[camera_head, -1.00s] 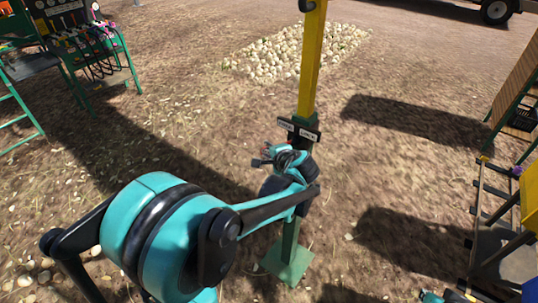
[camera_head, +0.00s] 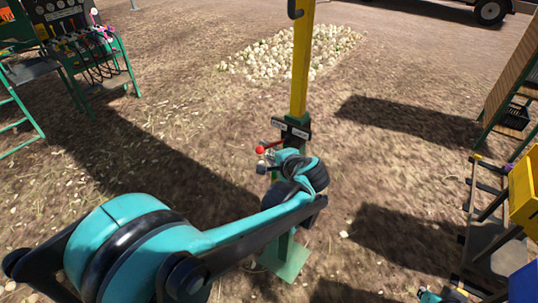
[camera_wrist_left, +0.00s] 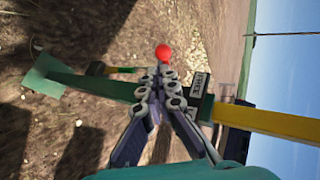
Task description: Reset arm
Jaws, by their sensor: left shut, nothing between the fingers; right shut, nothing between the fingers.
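My left gripper (camera_head: 268,163) is shut and empty, at the left side of the yellow and green post (camera_head: 301,75). A lever with a red ball knob (camera_head: 260,150) shows beside its fingertips. In the left wrist view the red knob (camera_wrist_left: 164,54) sits just beyond the closed fingertips (camera_wrist_left: 160,75), not between them. I cannot tell whether they touch. Small dark label plates (camera_head: 291,128) are fixed to the post above the gripper; one also shows in the wrist view (camera_wrist_left: 199,86).
A pile of onions (camera_head: 290,52) lies on the ground behind the post. A green stand with levers and hoses (camera_head: 90,55) is at the left. Yellow and wooden machinery (camera_head: 522,190) stands at the right. Open dirt ground lies between.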

